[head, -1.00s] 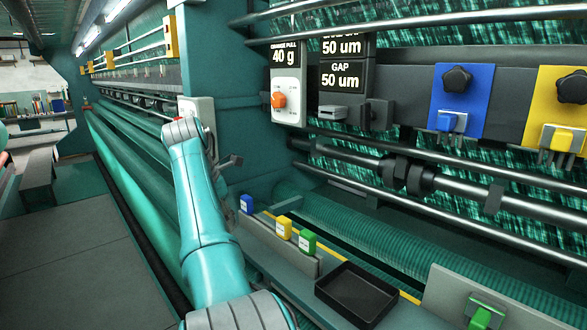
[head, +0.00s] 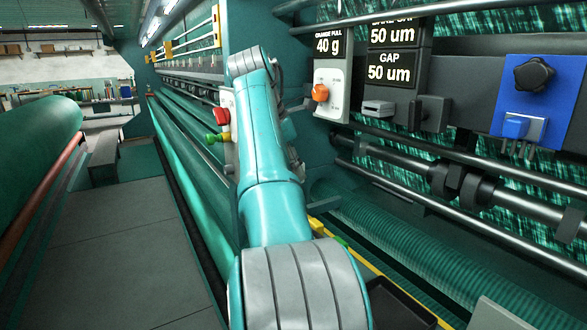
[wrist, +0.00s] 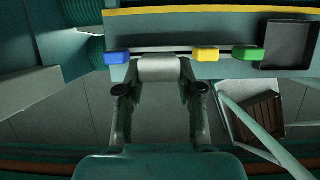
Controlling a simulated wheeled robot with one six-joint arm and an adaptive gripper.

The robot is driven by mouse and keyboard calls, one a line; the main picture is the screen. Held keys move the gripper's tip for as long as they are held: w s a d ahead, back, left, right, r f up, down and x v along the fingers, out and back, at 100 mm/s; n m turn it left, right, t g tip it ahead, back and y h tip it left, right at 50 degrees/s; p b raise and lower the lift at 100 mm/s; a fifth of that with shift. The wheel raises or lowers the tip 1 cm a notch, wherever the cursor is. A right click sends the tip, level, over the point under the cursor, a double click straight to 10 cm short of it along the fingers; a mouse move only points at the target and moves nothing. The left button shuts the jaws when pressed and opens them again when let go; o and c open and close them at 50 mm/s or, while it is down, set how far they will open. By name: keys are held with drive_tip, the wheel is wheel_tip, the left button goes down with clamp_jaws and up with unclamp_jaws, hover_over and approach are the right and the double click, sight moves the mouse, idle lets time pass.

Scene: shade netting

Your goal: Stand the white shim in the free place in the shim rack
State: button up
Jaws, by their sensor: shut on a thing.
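My gripper (wrist: 160,72) shows in the wrist view, its two fingers closed on the pale grey-white shim (wrist: 160,68). The shim lies across the fingertips, in line with the gap between the blue shim (wrist: 117,57) and the yellow shim (wrist: 207,55). A green shim (wrist: 248,53) stands right of the yellow one. These stand in the shim rack (wrist: 225,70), a grey-green ledge. I cannot tell whether the white shim touches the rack. In the head view my arm hides the gripper and most of the rack; a bit of the yellow shim (head: 316,226) shows beside it.
A dark open tray (wrist: 288,43) is right of the rack, partly visible in the head view (head: 402,303). A yellow strip (wrist: 200,11) runs behind the rack. A wooden crate (wrist: 258,115) is low at the right. Rollers and a control panel (head: 332,85) stand behind.

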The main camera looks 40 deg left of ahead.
drive_tip(key=shift+f, duration=2.9)
drive_tip(key=shift+f, duration=2.8)
drive_tip(key=o, duration=1.2)
wheel_tip(320, 180, up, 10)
